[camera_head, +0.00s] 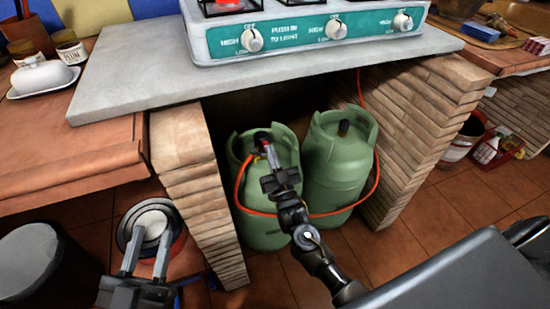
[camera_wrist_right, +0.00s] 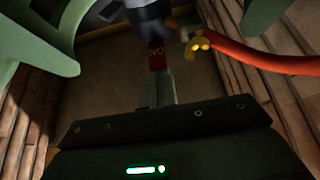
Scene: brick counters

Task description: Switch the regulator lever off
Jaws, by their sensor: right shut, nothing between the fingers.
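Two green gas cylinders stand under the counter, a left one (camera_head: 255,215) and a right one (camera_head: 335,165). My right gripper (camera_head: 268,158) is shut and empty, over the top of the left cylinder at the regulator. In the right wrist view, the shut fingertips (camera_wrist_right: 160,78) are right at a red lever (camera_wrist_right: 156,55) with upside-down "ON" lettering, below the dark regulator body (camera_wrist_right: 150,22). I cannot tell whether they touch it. My left gripper (camera_head: 151,238) is open and empty at lower left.
An orange hose (camera_head: 240,195) loops around the cylinders; its brass fitting (camera_wrist_right: 196,44) sits beside the regulator. Brick pillars (camera_head: 195,180) flank the opening. The grey slab (camera_head: 130,85) and stove (camera_head: 300,35) overhang it. A dark bin (camera_head: 45,260) stands at lower left.

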